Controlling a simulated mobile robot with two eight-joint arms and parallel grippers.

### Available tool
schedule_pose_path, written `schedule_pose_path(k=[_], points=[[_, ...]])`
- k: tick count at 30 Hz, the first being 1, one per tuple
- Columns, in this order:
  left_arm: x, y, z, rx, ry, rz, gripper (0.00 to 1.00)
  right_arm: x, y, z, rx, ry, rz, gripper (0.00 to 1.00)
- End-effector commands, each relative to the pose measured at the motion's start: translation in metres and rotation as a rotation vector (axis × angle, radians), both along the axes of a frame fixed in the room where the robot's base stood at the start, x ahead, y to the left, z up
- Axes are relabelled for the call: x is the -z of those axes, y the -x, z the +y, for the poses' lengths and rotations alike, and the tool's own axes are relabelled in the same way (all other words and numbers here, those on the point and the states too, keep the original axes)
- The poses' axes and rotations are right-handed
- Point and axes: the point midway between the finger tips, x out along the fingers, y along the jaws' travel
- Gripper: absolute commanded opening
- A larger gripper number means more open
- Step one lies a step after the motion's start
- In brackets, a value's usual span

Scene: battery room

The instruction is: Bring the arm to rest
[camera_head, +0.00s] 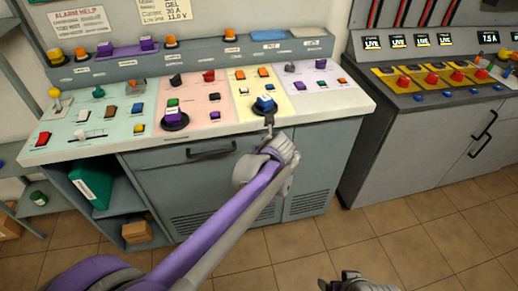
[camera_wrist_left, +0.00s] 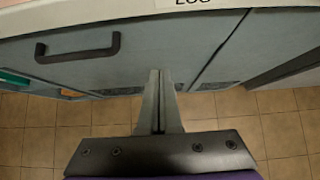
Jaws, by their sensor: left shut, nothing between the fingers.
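My left arm reaches up from the lower left in the head view. Its gripper (camera_head: 269,124) is at the front edge of the console top (camera_head: 222,137), just below a blue-topped knob (camera_head: 264,103). I cannot tell from the head view whether it touches the edge. In the left wrist view the two fingers of the left gripper (camera_wrist_left: 160,76) are together with nothing between them, in front of the grey cabinet front. My right gripper (camera_head: 352,282) shows only partly at the bottom of the head view, low over the floor; its fingers are unclear.
The console carries several buttons, switches and knobs on coloured panels. A dark drawer handle (camera_head: 211,153) sticks out below its edge and also shows in the left wrist view (camera_wrist_left: 78,50). A second console (camera_head: 430,110) stands at the right. The tiled floor (camera_head: 430,240) in front is clear.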

Motion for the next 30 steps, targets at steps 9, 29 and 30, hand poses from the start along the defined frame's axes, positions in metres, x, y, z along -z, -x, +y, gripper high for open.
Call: schedule_pose_path(k=[9, 29, 30], points=[[-0.017, 0.017, -0.005, 0.000, -0.001, 0.001, 0.00, -0.004, 0.000, 0.000, 0.000, 0.000, -0.001, 0.84], [0.018, 0.224, 0.134, -1.386, 1.061, -0.098, 0.00, -0.004, 0.001, 0.000, 0.000, 0.000, -0.001, 0.84], [0.024, 0.242, 0.139, -1.506, 1.137, -0.112, 0.00, -0.004, 0.001, 0.000, 0.000, 0.000, -0.001, 0.84]])
